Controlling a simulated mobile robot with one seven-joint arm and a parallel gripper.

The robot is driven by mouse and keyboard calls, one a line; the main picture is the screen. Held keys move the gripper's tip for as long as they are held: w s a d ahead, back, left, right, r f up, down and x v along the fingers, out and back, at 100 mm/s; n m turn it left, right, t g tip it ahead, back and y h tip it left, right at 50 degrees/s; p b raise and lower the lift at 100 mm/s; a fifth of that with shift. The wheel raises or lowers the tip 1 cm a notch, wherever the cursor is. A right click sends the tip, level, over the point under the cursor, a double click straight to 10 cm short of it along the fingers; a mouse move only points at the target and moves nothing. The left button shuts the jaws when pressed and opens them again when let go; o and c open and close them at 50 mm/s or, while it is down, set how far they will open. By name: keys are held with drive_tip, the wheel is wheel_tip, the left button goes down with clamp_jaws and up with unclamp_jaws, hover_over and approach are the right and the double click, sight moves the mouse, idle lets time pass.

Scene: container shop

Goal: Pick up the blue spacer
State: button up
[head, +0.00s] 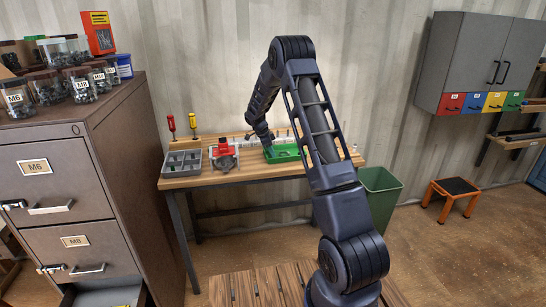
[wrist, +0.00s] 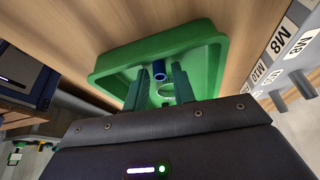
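In the wrist view, the blue spacer (wrist: 159,70), a short hollow tube, is in the green tray (wrist: 108,64). My gripper (wrist: 160,77) is open, its two dark fingers reaching into the tray. The spacer shows between the fingertips, with a gap on either side; whether it is level with them or beyond I cannot tell. A pale ring-shaped piece (wrist: 166,91) lies nearer, also between the fingers. In the head view, the green tray (head: 287,155) sits on the workbench with my gripper (head: 266,144) at its left side; the spacer cannot be made out there.
A red vise (head: 224,157) and a grey divided bin (head: 183,163) stand left of the tray on the wooden workbench (head: 235,175). A rack labelled M8 and M10 (wrist: 283,45) is close on the right in the wrist view. A drawer cabinet (head: 65,180) stands at left.

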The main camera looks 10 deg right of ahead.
clamp_jaws()
